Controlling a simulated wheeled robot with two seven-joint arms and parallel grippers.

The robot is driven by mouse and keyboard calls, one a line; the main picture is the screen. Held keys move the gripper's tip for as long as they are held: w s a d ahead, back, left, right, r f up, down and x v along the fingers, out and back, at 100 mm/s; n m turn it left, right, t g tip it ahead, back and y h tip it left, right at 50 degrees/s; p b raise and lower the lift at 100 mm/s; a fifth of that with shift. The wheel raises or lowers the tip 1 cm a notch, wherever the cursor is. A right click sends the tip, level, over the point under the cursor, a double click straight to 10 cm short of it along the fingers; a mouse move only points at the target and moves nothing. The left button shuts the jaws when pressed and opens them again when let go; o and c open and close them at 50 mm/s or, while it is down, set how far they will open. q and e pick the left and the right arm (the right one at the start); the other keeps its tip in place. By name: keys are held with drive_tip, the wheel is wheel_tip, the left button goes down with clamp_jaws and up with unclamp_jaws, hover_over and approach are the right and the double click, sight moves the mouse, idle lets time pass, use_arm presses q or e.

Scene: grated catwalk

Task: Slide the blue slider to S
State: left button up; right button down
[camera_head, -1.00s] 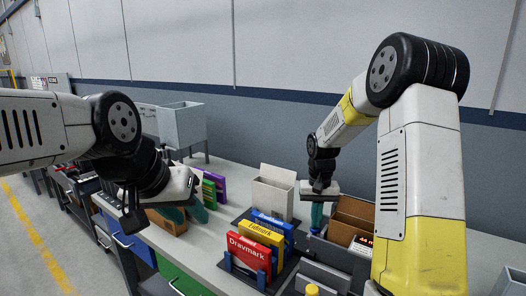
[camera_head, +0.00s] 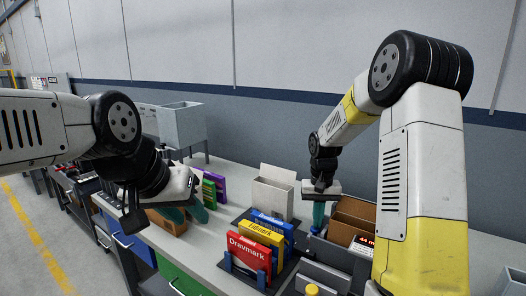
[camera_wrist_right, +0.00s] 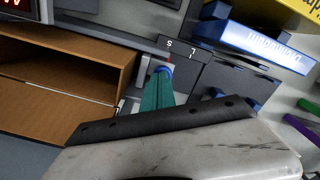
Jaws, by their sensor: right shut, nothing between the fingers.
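The blue slider (camera_wrist_right: 166,70) shows at the tips of my right gripper (camera_wrist_right: 160,78) in the right wrist view. The gripper's teal fingers are together and at or against the slider; I cannot tell if they touch. A dark label plate beyond it carries the letters S (camera_wrist_right: 168,43) and L (camera_wrist_right: 192,50), and the slider is on the S side, near a small red mark. In the head view my right gripper (camera_head: 318,222) points down at the bench and mostly hides the slider. My left gripper (camera_head: 186,214) is over the bench at left, its teal fingers apart and empty.
Red, yellow and blue boxes (camera_head: 247,255) stand in a holder left of the right gripper. A pale open bin (camera_head: 272,197) is behind them. An open cardboard box (camera_head: 352,222) and a red-digit display (camera_head: 364,243) lie just right of the gripper. A yellow knob (camera_head: 312,289) is in front.

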drive_tip(key=shift+r, duration=2.7)
drive_tip(key=shift+s+r, duration=0.1)
drive_tip(key=shift+r, duration=0.15)
drive_tip(key=s+a+r+t, duration=0.1)
drive_tip(key=s+r, duration=0.3)
drive_tip(key=s, duration=0.4)
drive_tip(key=s+r+n+t+y, duration=0.1)
drive_tip(key=s+r+t, duration=0.2)
drive_tip(key=s, duration=0.5)
drive_tip(key=s+a+r+t+y, duration=0.1)
drive_tip(key=s+r+t, duration=0.1)
drive_tip(key=s+r, duration=0.3)
drive_tip(key=s, duration=0.2)
drive_tip(key=shift+s+a+r, duration=0.35)
drive_tip(key=shift+s+r, duration=0.05)
